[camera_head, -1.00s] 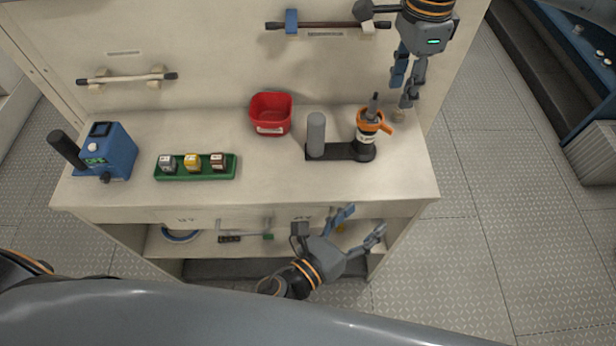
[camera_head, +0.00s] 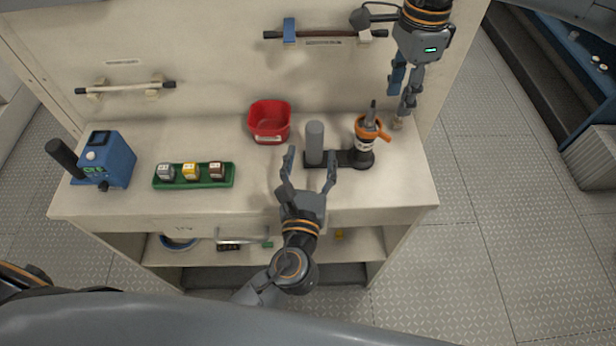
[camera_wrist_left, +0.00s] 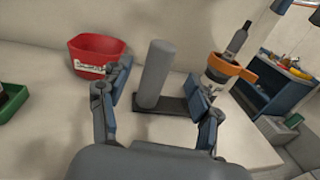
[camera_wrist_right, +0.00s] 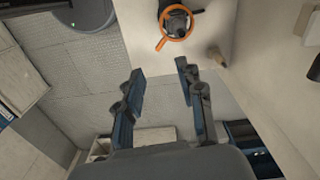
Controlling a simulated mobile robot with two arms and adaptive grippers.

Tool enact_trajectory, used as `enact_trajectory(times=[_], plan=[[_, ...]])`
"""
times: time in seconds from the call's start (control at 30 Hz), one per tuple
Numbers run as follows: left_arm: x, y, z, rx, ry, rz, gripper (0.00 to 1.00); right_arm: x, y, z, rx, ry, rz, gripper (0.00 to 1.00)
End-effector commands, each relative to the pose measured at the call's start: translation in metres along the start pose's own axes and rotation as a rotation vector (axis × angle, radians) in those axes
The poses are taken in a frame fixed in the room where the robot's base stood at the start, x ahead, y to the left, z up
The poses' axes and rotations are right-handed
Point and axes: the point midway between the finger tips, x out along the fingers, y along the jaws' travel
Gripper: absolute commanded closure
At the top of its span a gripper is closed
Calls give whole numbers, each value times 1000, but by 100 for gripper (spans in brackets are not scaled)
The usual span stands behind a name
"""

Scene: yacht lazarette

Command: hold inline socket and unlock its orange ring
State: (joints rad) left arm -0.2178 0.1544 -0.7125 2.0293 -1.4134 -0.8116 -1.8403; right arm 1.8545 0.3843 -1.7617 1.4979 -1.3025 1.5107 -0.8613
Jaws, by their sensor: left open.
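The inline socket (camera_head: 363,153) stands upright on the right end of a black base plate (camera_head: 342,159), with its orange ring (camera_head: 370,129) and side lever near the top and a grey plug and cable end above. It also shows in the left wrist view (camera_wrist_left: 222,71); the right wrist view shows the ring (camera_wrist_right: 163,42) from above. A grey post (camera_head: 314,144) stands at the plate's left end. My left gripper (camera_head: 311,158) is open, its fingers either side of the post in the picture; contact is unclear. My right gripper (camera_head: 398,106) is open and empty, pointing down beyond the socket's right side.
A small beige peg (camera_head: 397,123) stands near the right fingertips. A red bin (camera_head: 269,122) is behind the post. A green tray (camera_head: 194,182) with small blocks and a blue device (camera_head: 108,160) are left. Handles hang on the back wall. The bench front is mostly clear.

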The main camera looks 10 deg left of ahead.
Motion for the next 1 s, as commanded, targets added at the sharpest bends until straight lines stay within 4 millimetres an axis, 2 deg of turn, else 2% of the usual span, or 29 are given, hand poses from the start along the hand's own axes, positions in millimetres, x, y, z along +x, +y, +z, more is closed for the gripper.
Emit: enact_trajectory(times=[0.03,0.2,0.4,0.8,0.83,1.0], plan=[[11,-1,1,0,-3,0,37,0,0,0,0,0,0,62],[42,0,0,0,-2,0,37,0,0,0,0,0,0,62],[66,-1,0,0,-1,-2,37,0,0,0,0,0,0,62],[74,-1,0,0,1,-2,37,0,0,0,0,0,0,62],[74,-1,0,0,1,-2,39,0,0,0,0,0,0,62],[74,-1,0,0,1,-2,74,0,0,0,0,0,0,62]])
